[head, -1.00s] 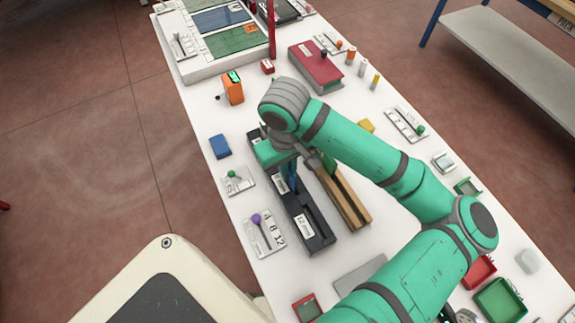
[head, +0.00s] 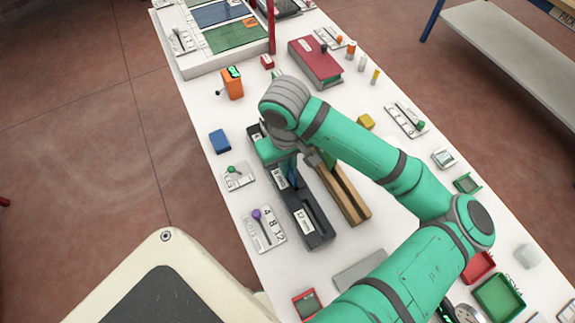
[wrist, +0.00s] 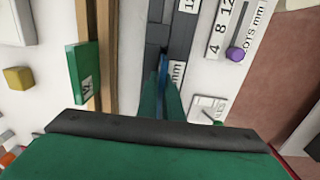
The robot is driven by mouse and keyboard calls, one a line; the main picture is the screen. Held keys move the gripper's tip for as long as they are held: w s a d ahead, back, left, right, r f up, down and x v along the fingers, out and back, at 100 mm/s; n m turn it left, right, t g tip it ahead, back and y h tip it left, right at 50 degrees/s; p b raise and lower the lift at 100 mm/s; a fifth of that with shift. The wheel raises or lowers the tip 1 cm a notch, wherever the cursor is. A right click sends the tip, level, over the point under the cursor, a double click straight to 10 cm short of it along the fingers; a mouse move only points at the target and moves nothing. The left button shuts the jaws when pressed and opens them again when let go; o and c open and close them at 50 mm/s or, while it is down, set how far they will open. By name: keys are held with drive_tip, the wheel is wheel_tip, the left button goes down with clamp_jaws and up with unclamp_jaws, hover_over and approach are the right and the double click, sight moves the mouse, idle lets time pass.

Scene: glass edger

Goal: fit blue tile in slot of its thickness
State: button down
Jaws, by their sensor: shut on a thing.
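My gripper (wrist: 163,98) is shut on the blue tile (wrist: 163,65), which shows as a thin edge between the green fingers. In the head view the tile (head: 293,178) hangs below my gripper, upright, at the dark slotted block (head: 318,238). In the wrist view the tile is over or at the block (wrist: 178,40), beside a label ending in "mm". Whether its lower edge is inside a slot cannot be told. The label nearest the front of the block reads 12 mm; my gripper partly hides the block's farther part.
A wooden rack (head: 345,192) stands right of the block, with a green tile (wrist: 85,72) at it. A sliding gauge (head: 264,230) with a purple knob lies to the left. A blue block (head: 220,141) and an orange device (head: 232,84) stand farther back.

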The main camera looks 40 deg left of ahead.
drive_tip(key=shift+f, duration=0.3)
drive_tip(key=c, duration=1.9)
unclamp_jaws()
drive_tip(key=shift+o, duration=0.3)
drive_tip(key=shift+s+a, duration=0.1)
drive_tip(key=shift+s, duration=0.05)
wheel_tip(320, 180, up, 7)
drive_tip(key=shift+r, duration=0.2)
drive_tip(key=shift+w+r, duration=0.35)
drive_tip(key=shift+r, duration=0.05)
drive_tip(key=shift+s+a, duration=0.1)
drive_tip(key=shift+s, duration=0.1)
drive_tip(key=shift+w+d, duration=0.15)
drive_tip(key=shift+d, duration=0.05)
